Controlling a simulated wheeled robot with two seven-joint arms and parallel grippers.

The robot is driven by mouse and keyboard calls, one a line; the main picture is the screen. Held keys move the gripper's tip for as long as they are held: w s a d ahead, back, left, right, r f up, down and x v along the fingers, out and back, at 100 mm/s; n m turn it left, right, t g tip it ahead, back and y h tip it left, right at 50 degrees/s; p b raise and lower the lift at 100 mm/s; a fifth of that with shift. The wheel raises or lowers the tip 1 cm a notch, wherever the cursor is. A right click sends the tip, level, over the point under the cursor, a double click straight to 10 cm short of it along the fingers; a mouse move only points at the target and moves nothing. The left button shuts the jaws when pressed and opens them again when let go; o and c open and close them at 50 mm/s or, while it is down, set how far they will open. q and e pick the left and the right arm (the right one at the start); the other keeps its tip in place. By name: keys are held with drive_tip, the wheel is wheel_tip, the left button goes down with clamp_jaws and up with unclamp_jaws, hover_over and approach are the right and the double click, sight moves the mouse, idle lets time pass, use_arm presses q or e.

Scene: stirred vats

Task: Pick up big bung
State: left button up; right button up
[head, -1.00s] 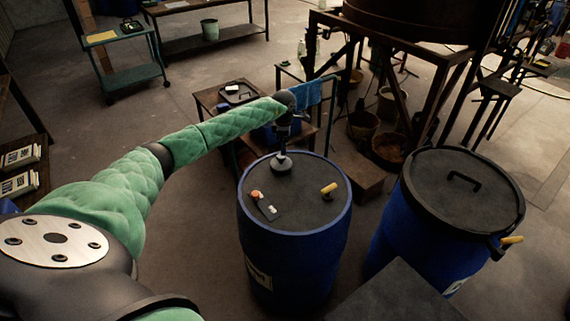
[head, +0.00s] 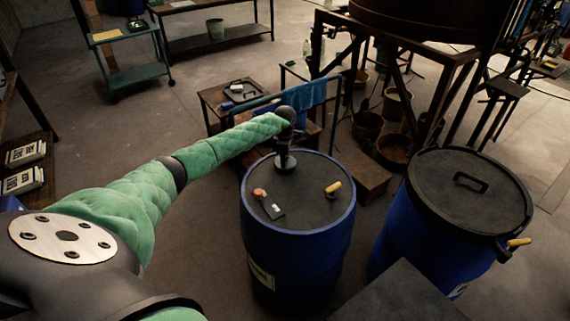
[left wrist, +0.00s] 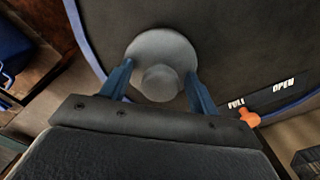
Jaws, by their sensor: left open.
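The big bung (left wrist: 166,52) is a grey round plug with a raised knob, set on the dark lid of the blue drum. In the left wrist view it lies between the two blue fingers of my left gripper (left wrist: 160,85), which are open on either side of its knob. I cannot tell whether the fingers touch it. In the head view the bung (head: 284,168) sits near the lid's far edge, partly hidden by my gripper above it. My right gripper is not in view.
The blue drum (head: 295,255) also carries an orange-knobbed plate marked FULL and OPEN (head: 268,204) and a yellow-handled item (head: 333,189). A second blue drum with a black lid (head: 470,195) stands to the right. A blue cloth (head: 311,92) hangs behind.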

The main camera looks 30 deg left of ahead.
use_arm(q)
drive_tip(key=c, duration=1.1)
